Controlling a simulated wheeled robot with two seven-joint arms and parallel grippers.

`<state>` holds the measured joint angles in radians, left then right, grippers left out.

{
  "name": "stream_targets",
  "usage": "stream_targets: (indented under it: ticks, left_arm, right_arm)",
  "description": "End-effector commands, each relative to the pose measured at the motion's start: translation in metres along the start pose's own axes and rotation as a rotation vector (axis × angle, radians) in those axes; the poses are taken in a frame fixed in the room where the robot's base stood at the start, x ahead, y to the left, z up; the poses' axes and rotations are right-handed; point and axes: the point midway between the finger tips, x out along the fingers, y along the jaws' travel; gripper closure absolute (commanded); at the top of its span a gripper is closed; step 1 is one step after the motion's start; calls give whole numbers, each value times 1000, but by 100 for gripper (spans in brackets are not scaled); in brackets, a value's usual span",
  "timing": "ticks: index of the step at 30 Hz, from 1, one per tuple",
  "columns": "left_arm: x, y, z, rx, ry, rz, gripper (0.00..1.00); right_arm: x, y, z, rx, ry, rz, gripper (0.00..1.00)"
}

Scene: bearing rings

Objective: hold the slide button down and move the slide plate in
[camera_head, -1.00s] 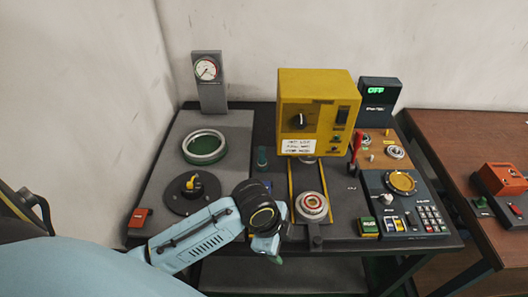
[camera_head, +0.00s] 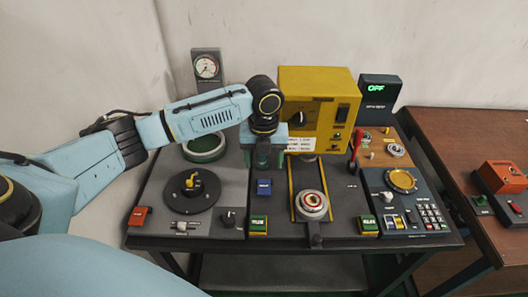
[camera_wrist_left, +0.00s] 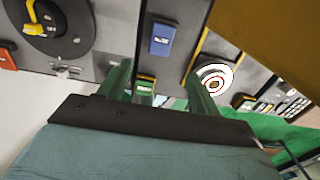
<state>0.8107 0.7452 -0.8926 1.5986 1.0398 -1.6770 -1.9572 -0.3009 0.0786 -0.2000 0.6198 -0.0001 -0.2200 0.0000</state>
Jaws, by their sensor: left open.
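The slide plate (camera_head: 312,208) sits at the front of the yellow-edged slide track (camera_head: 293,185), with a red-and-white ring on it. The ring (camera_wrist_left: 214,79) also shows in the left wrist view. A blue labelled button (camera_head: 264,187) lies left of the track; it shows in the left wrist view (camera_wrist_left: 161,39) too. Green buttons stand at the front left (camera_head: 259,226) and front right (camera_head: 368,226) of the track. I cannot read which is the slide button. My left gripper (camera_head: 263,158) is open and empty, above the panel behind the blue button. My right gripper is out of view.
A yellow control box (camera_head: 315,100) stands over the back of the track, close to my left gripper. A dark disc with a yellow knob (camera_head: 189,189) and a green-lined ring (camera_head: 204,146) are on the left. A keypad panel (camera_head: 410,205) is on the right.

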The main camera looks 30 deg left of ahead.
Motion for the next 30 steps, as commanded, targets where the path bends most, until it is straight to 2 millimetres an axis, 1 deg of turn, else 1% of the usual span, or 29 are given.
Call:
stream_targets:
  ticks: [1, 9, 15, 21, 29, 30]
  left_arm:
    - [12, 0, -1, -1, 5, 3, 36]
    - [65, 0, -1, -2, 2, 1, 36]
    - [92, 0, -1, -1, 1, 1, 36]
    - [102, 0, -1, -2, -1, 0, 36]
    - [102, 0, 0, -1, -1, 0, 36]
    - [102, 0, 0, -1, -1, 0, 42]
  right_arm:
    - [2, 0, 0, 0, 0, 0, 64]
    - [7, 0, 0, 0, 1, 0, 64]
    - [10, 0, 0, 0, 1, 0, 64]
    - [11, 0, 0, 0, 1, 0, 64]
    - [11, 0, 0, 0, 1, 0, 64]
    - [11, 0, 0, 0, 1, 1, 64]
